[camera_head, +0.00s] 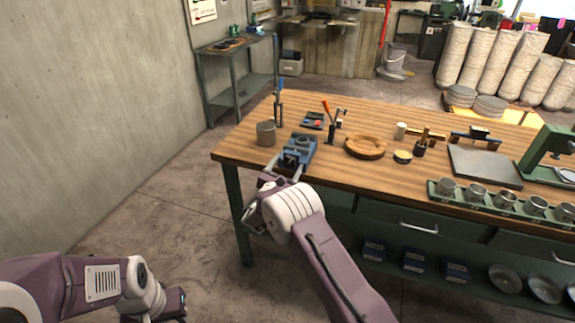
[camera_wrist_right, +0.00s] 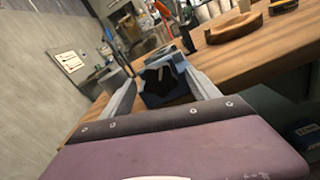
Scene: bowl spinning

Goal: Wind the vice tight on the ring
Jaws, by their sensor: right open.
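The blue vice (camera_head: 305,148) stands at the table's front left edge. It also shows in the right wrist view (camera_wrist_right: 178,95), with a dark lobed knob (camera_wrist_right: 160,78) on its near face. A small grey piece on top of the vice may be the ring, but it is too small to tell. My right gripper (camera_head: 284,169) is open in front of the vice, and its two fingers (camera_wrist_right: 161,80) stand either side of the knob. I cannot tell whether they touch it. My left gripper (camera_head: 178,302) is low at the left, away from the table, and its fingers are unclear.
A grey cup (camera_head: 266,133) stands left of the vice on the wooden table (camera_head: 345,175). A round wooden ring-shaped block (camera_head: 365,147), small tools and a green rack of metal cups (camera_head: 500,201) are to the right. The floor left of the table is clear.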

